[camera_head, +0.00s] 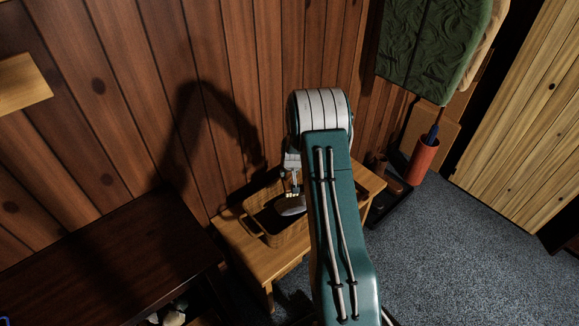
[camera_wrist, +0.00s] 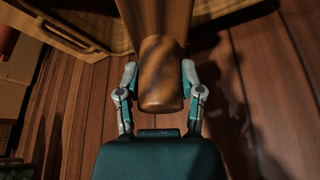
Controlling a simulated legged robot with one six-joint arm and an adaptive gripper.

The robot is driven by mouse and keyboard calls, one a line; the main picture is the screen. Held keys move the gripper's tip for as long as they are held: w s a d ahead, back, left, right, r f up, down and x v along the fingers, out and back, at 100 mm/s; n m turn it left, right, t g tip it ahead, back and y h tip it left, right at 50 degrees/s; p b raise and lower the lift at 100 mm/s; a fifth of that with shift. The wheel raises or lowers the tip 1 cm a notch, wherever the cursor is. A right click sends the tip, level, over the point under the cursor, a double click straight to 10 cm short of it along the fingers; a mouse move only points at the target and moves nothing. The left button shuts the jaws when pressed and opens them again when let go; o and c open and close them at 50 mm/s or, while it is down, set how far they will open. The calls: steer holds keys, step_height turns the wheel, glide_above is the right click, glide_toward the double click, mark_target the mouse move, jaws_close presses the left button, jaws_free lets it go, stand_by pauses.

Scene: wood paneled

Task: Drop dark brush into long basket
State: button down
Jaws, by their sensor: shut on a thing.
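My gripper (camera_wrist: 160,74) is shut on the dark brush (camera_wrist: 161,88), whose brown, rounded wooden end sits between the two fingers in the wrist view. The brush runs up and out of that picture, so its far end is hidden. The long woven basket (camera_head: 289,239) stands on a light wooden bench (camera_head: 237,246) in the head view. My gripper (camera_head: 291,190) points down over the basket's opening. My arm covers the basket's right part. I cannot tell whether the brush touches the basket. A tan edge that looks like the basket (camera_wrist: 72,34) shows at upper left in the wrist view.
A dark wooden table (camera_head: 120,255) stands at left, close to the bench. A paneled wall (camera_head: 130,100) rises behind. A red cylinder (camera_head: 421,162) stands beyond the bench at right, below a hanging green cloth (camera_head: 435,50). Blue-grey carpet (camera_head: 470,250) is clear at right.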

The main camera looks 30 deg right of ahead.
mark_target(290, 181)
steer(key=shift+d+f, duration=0.15)
steer(key=shift+f, duration=2.3)
steer(key=shift+c, duration=0.8)
jaws_free()
steer(key=shift+r, duration=0.1)
steer(key=v, duration=1.1)
steer(key=shift+s+r, duration=0.15)
steer(key=shift+r, duration=0.15)
steer(key=shift+r, duration=0.1)
